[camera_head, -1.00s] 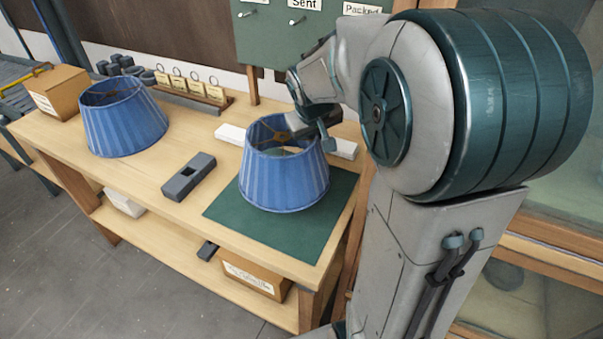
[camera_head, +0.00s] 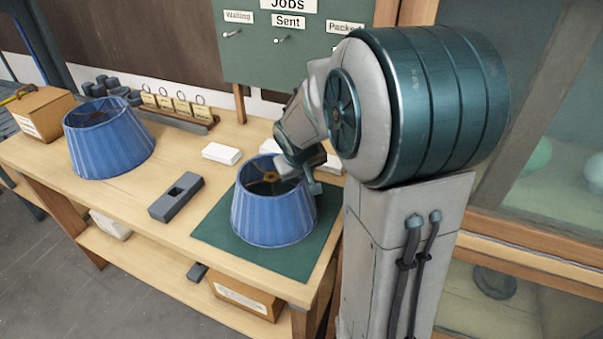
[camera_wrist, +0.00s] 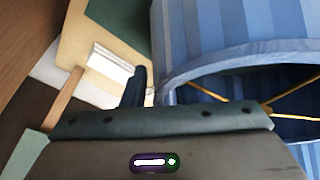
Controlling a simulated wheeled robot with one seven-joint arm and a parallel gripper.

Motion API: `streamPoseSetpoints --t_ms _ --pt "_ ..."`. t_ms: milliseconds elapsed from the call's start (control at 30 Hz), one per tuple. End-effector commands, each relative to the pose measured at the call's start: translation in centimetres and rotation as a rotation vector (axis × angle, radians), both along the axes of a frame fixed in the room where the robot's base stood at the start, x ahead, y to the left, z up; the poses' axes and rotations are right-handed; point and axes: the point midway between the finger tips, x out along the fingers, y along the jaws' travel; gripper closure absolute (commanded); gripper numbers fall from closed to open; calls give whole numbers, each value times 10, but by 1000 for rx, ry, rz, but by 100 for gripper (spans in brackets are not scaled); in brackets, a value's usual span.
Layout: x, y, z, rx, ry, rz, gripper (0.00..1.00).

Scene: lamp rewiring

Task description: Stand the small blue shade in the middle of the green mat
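The small blue shade (camera_head: 272,217) stands upright on the green mat (camera_head: 212,228), near its middle, with mat showing to its left, front and right. In the wrist view the shade (camera_wrist: 235,35) fills the upper right, its open rim and yellow wire spokes towards me. My gripper (camera_head: 302,182) is at the shade's upper rim, on its back right side. One dark finger (camera_wrist: 135,88) shows just outside the shade wall, very close to it. The other finger is hidden, so I cannot tell whether the jaws hold the rim.
A larger blue shade (camera_head: 108,140) stands on the bench's left side. A grey block tool (camera_head: 177,196) lies left of the mat. A white block (camera_head: 221,153) lies behind the mat, and a rack of tags (camera_head: 180,110) stands further back. A cardboard box (camera_head: 42,115) is at far left.

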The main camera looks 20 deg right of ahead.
Motion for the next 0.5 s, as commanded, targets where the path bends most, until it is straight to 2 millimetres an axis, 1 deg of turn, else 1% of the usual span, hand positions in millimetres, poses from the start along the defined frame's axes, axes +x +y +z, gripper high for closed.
streamPoseSetpoints --t_ms 267,367,500 --pt "0 0 2 0 0 0 74" --pt "-3 2 10 -1 -1 0 74" --pt "-12 6 31 -1 -5 1 74"
